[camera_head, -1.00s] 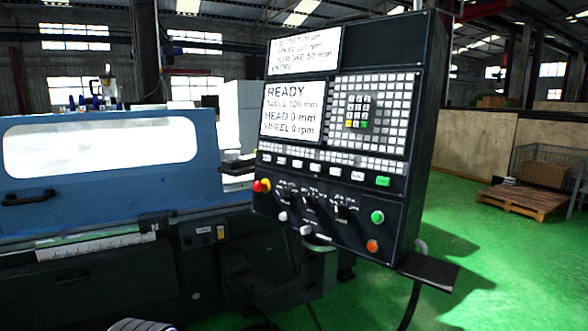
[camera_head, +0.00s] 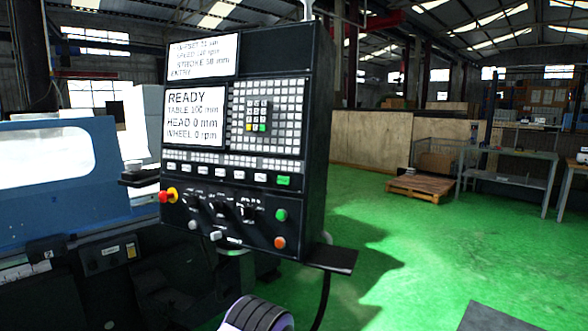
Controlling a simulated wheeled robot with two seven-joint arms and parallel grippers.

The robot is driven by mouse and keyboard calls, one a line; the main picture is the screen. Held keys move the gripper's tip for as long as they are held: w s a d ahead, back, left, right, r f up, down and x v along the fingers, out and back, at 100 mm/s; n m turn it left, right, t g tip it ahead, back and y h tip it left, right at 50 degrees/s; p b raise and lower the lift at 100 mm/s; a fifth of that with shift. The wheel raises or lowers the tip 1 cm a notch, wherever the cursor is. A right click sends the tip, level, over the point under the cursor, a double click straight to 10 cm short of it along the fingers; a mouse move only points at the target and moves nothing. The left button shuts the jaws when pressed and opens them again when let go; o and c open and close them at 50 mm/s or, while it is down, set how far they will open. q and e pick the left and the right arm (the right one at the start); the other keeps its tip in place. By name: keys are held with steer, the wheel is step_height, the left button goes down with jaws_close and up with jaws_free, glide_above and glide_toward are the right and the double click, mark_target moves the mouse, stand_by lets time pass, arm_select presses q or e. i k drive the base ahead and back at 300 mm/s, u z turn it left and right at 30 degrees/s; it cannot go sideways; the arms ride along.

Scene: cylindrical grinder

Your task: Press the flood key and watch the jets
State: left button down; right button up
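The black control panel (camera_head: 300,120) of the grinder stands left of centre. Its screen (camera_head: 195,117) reads READY, TABLE 100 mm, HEAD 0 mm, WHEEL 0 rpm. A row of small white labelled keys (camera_head: 204,171) runs below the screen, ending in a green key (camera_head: 283,180) at the right; their lettering is too small to read. The blue grinder guard (camera_head: 60,170) with its pale window (camera_head: 42,157) is at the left; no jets are visible through it. Neither gripper shows; a ribbed, rounded part at the bottom edge seems to be my own arm.
A red and yellow stop knob (camera_head: 168,196), a green button (camera_head: 281,215) and an orange button (camera_head: 280,242) sit low on the panel. A small black shelf (camera_head: 332,258) juts out at its lower right. Green floor (camera_head: 400,270) is open to the right, before a pallet (camera_head: 418,188) and tables (camera_head: 508,155).

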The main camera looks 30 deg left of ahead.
mark_target(201, 170)
steer(key=z, duration=0.35)
steer(key=i, duration=1.15)
steer(key=u, duration=1.9)
